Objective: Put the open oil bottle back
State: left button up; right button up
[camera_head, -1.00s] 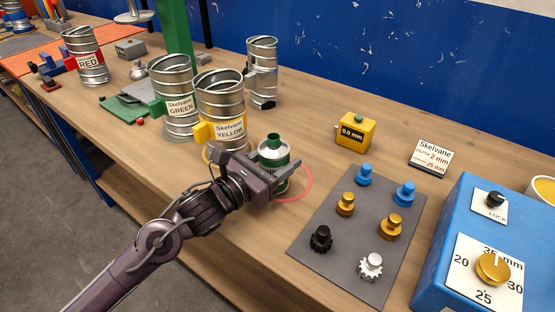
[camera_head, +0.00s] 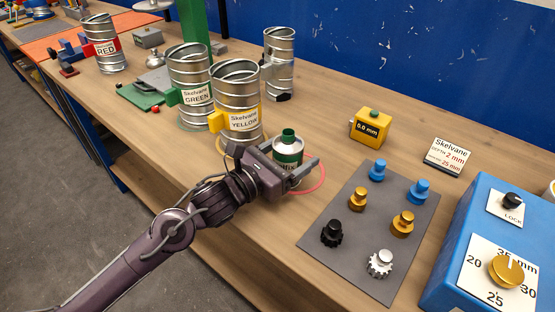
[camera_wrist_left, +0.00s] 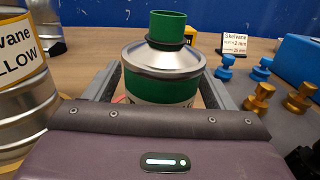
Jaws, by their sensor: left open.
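The oil bottle (camera_head: 288,148) is a silver and green can with a green neck, open at the top. It is upright at the front of the bench, beside the yellow-labelled duct. My left gripper (camera_head: 292,166) is low around it, with its fingers apart. In the left wrist view the bottle (camera_wrist_left: 163,60) is between the two open fingers (camera_wrist_left: 160,85), near the palm. Its lower part is hidden by the gripper, so I cannot see its base. A red ring (camera_head: 322,179) shows on the bench just right of the bottle. My right gripper is not in view.
The duct labelled Skelvane YELLOW (camera_head: 238,97) stands close behind-left of the gripper, with the GREEN duct (camera_head: 190,75) beyond. A grey mat (camera_head: 345,262) with several coloured knobs lies to the right. The blue machine (camera_head: 450,270) is further right. Bare bench lies between bottle and yellow gauge (camera_head: 370,127).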

pick_arm(q)
jog(key=b+v, duration=0.1)
jog(key=v, duration=0.5)
jog(key=shift+s+a+f+b, duration=0.15)
jog(key=shift+b, duration=0.25)
jog(key=v, duration=0.4)
jog(key=shift+b, duration=0.4)
jog(key=shift+s+a+r, duration=0.25)
jog(key=shift+s+a, duration=0.3)
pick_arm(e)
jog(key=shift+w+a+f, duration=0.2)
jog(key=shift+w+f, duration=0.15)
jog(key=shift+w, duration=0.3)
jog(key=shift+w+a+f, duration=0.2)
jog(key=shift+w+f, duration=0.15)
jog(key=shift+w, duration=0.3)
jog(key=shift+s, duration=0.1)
